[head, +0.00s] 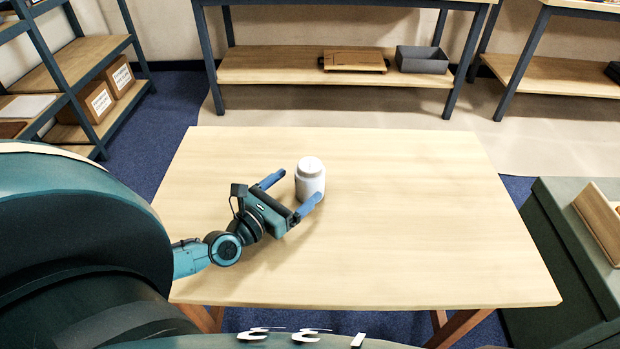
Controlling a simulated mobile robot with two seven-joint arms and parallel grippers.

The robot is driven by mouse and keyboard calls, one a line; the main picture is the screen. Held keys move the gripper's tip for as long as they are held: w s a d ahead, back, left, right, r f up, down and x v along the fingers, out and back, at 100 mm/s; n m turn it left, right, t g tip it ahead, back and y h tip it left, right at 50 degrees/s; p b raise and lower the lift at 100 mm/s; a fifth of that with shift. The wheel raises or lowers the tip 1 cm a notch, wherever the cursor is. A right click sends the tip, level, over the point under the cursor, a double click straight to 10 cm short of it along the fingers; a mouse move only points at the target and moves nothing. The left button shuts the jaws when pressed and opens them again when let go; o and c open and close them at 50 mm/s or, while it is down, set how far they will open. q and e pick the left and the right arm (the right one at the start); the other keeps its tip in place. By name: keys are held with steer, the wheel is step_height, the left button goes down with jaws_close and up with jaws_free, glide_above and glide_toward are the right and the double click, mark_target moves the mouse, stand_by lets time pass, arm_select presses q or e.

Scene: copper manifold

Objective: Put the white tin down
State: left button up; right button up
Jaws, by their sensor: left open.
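The white tin (310,183) stands upright on the light wooden table (420,220), left of the table's middle. My left gripper (293,188) reaches in from the left, low over the table. Its two blue fingers are spread apart, one at the left of the tin and one at its lower right front. The tin is at the opening between the fingertips. I cannot tell whether either finger touches it. My right gripper does not show.
The rest of the tabletop is clear, with wide free room to the right. A dark green cabinet (565,262) stands beyond the table's right edge, with a wooden piece (602,222) on top. A bench with a grey bin (422,60) is behind. Shelves with boxes (92,101) stand at the left.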

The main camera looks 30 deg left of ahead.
mark_target(315, 172)
arm_select(q)
steer(key=shift+w+d+p, duration=0.15)
steer(key=shift+w+d, duration=0.1)
steer(key=shift+w, duration=0.9)
steer(key=shift+w+d+p, duration=0.15)
steer(key=shift+w+d, duration=0.05)
steer(key=shift+w, duration=0.95)
steer(key=shift+w+d+p, duration=0.15)
steer(key=shift+w+d, duration=0.1)
steer(key=shift+w, duration=0.9)
steer(key=c, duration=1.4)
